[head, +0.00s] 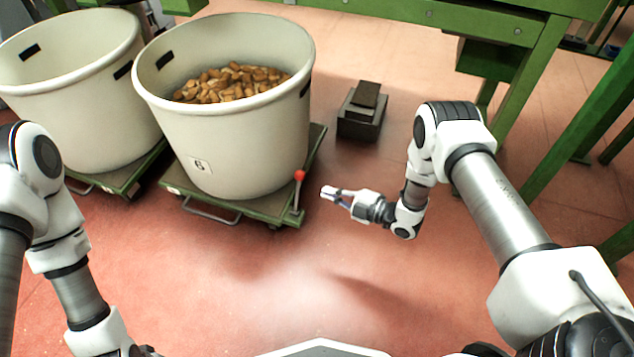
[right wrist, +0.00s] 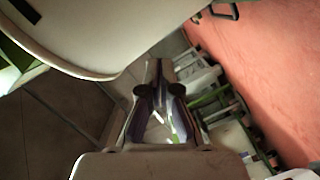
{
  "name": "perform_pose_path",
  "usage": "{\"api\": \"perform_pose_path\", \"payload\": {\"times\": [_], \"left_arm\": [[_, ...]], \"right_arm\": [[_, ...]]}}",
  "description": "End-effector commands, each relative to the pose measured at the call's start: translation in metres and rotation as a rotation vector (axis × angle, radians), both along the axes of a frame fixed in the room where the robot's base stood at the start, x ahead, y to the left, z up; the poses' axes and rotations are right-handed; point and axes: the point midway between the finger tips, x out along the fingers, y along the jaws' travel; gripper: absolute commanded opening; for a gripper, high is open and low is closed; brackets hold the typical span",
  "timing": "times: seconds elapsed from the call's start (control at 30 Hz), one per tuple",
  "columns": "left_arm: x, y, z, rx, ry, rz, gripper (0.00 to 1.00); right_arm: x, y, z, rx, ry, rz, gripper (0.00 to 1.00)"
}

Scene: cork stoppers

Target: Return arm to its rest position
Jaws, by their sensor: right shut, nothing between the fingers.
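My right arm reaches in from the right in the head view. Its gripper (head: 329,193) is shut and empty, pointing left just right of a red-knobbed lever (head: 299,176), with a small gap between them in the picture. The gripper's fingers also show in the right wrist view (right wrist: 158,75). My left arm (head: 70,270) hangs down at the left of the head view, and its gripper is out of the picture.
A large cream tub (head: 225,150) marked 6 holds cork stoppers (head: 233,85) and stands on a green wheeled cart (head: 262,206). A second tub (head: 75,90) stands left. A dark box (head: 361,122) lies behind my right gripper. Green frame legs (head: 590,110) stand right. Front floor is clear.

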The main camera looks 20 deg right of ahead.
Motion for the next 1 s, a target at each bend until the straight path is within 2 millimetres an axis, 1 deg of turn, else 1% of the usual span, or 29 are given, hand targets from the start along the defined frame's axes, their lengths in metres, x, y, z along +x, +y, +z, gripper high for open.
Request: {"api": "perform_pose_path", "payload": {"times": [0.1,0.57,0.67,0.7,0.73,0.77,0.8,0.87,0.93,0.97,1.0], "left_arm": [[0.0,0.0,0.001,0.0,0.0,0.0,0.41],[0.0,0.0,0.001,0.0,0.0,0.0,0.41],[0.0,0.0,0.001,0.0,0.0,0.0,0.41],[0.0,0.0,0.001,0.0,0.0,0.0,0.41],[0.0,0.0,0.001,0.0,0.0,0.0,0.41],[0.0,0.0,0.001,0.0,0.0,0.0,0.41],[0.0,0.0,0.001,0.0,0.0,0.0,0.41],[0.0,0.0,0.001,0.0,0.0,0.0,0.41],[0.0,0.0,0.0,0.0,0.0,0.0,0.41],[0.0,0.0,0.0,0.0,0.0,0.0,0.41],[0.0,0.0,0.0,0.0,0.0,0.0,0.41]], "right_arm": [[-0.003,-0.003,0.0,0.001,-0.001,-0.001,0.0],[-0.002,-0.002,0.001,0.0,-0.002,0.0,0.0],[0.006,0.002,0.012,0.001,-0.023,0.008,0.0],[0.011,0.008,0.021,0.003,-0.039,0.018,0.0],[0.012,0.016,0.029,0.007,-0.04,0.029,0.0],[0.008,0.025,0.036,0.016,-0.019,0.026,0.0],[0.002,0.032,0.037,0.014,0.034,-0.004,0.0],[-0.014,0.037,0.029,0.011,0.185,-0.08,0.0],[-0.047,0.034,0.01,0.02,0.443,-0.214,0.0],[-0.066,0.03,0.001,0.026,0.57,-0.287,0.0],[-0.093,0.022,-0.011,0.034,0.727,-0.385,0.0]]}}
